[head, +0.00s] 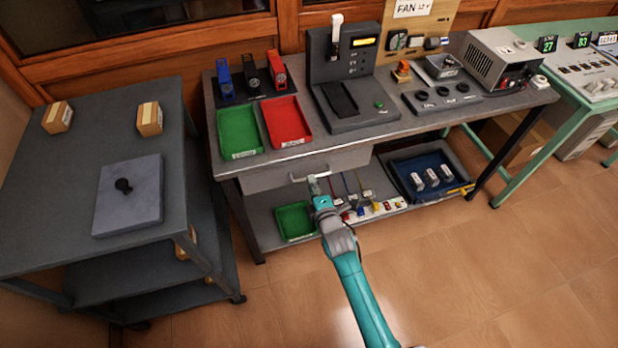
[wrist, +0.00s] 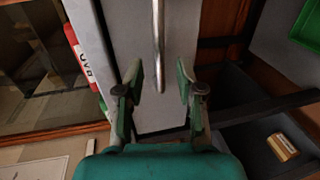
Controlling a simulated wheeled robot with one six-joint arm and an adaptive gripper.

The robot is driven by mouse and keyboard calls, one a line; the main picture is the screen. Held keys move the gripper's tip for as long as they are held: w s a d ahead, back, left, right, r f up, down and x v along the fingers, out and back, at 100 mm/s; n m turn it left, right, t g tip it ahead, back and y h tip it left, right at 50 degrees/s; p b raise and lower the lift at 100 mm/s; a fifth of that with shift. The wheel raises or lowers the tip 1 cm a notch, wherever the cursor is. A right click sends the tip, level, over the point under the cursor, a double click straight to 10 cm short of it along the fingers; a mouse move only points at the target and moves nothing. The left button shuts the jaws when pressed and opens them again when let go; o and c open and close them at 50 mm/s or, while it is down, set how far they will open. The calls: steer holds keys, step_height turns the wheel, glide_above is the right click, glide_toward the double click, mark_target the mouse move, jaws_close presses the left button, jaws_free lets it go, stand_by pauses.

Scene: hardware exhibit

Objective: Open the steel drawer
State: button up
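The steel drawer (head: 270,177) is a grey box front under the left part of the workbench top. It looks shut, with no open inside showing. Its bar handle (head: 335,171) is a pale metal bow on the front. In the wrist view the drawer front (wrist: 120,25) is a grey panel with the shiny handle (wrist: 158,40) standing out from it.
The workbench top holds a green tray (head: 239,130), a red tray (head: 287,121) and a dark test stand (head: 352,80). The lower shelf holds a blue tray (head: 405,180). A grey cart (head: 70,200) stands at left. Floor (head: 470,280) in front is clear.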

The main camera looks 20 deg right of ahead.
steer(key=shift+x, duration=2.1)
jaws_close()
